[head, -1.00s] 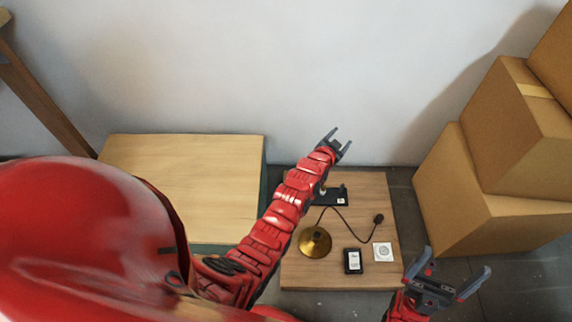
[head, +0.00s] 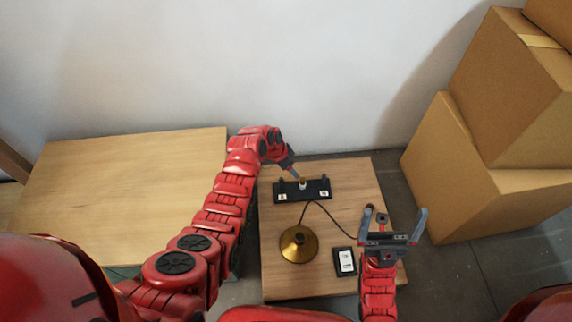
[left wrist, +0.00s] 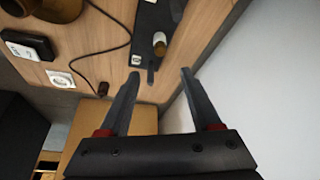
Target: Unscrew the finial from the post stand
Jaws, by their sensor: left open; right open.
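The post stand (head: 283,194) is a black bar near the back of the small wooden table, with short dark uprights at its ends. A small pale, brass-coloured piece, apparently the finial (head: 303,183), stands near its middle; it also shows in the left wrist view (left wrist: 159,43). My left gripper (left wrist: 160,73) is open, its fingers on either side of the view below the piece and apart from it. In the head view its arm reaches down behind the stand, and the jaws are mostly hidden. My right gripper (head: 393,211) is open and empty above the table's right side.
A brass lamp base (head: 299,244) with a black cord lies on the small table (head: 283,285), beside a black labelled box (head: 345,262). A white square plate (left wrist: 60,79) shows in the left wrist view. A larger table (head: 130,190) stands left; cardboard boxes (head: 465,180) stand right.

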